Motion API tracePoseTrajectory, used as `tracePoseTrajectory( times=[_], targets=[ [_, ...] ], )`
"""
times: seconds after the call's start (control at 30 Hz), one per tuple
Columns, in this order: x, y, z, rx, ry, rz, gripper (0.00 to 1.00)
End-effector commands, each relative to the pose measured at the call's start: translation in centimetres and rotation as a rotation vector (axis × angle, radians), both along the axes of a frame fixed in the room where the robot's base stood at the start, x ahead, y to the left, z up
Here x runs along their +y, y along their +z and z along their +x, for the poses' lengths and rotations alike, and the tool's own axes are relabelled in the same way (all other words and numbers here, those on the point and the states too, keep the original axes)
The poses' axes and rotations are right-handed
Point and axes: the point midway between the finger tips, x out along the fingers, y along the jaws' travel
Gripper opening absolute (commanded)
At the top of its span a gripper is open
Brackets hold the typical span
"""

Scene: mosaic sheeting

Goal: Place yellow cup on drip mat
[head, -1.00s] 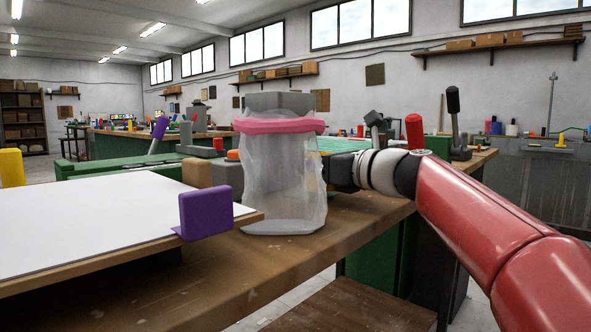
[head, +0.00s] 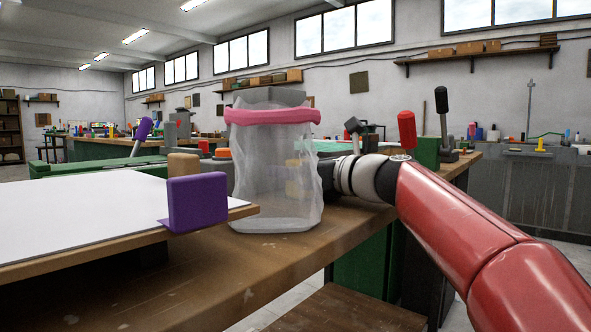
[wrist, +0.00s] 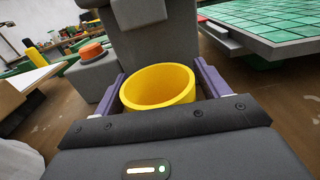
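The yellow cup (wrist: 158,87) stands between the two purple fingers of my gripper (wrist: 160,82) in the wrist view, its open mouth facing the camera. The fingers appear to press on its two sides, so the gripper looks shut on it. In the head view my gripper is hidden behind a clear bag; a blurred yellow patch (head: 293,180) shows through the plastic, likely the cup. I cannot pick out a drip mat for certain in either view.
The clear bag with a pink rim (head: 272,117) stands on the wooden bench (head: 200,275). A purple block (head: 198,202) sits at the edge of a white-topped board (head: 80,215). In the wrist view, a grey block with an orange knob (wrist: 92,50) and a green gridded mat (wrist: 265,18) lie beyond the cup.

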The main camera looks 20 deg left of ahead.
Motion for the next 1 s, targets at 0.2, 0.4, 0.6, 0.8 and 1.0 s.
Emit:
tracePoseTrajectory(
  times=[0.2,0.4,0.6,0.8,1.0],
  targets=[
    [0.0,0.0,0.0,0.000,0.000,0.000,0.74],
    [-1.1,0.3,-0.4,0.000,-0.002,-0.001,0.74],
    [-5.0,0.3,-2.0,0.000,-0.004,0.000,0.74],
    [-8.7,0.4,-3.6,-0.001,-0.004,0.001,0.74],
    [-10.7,0.3,-4.4,-0.001,-0.001,0.000,0.74]
  ],
)
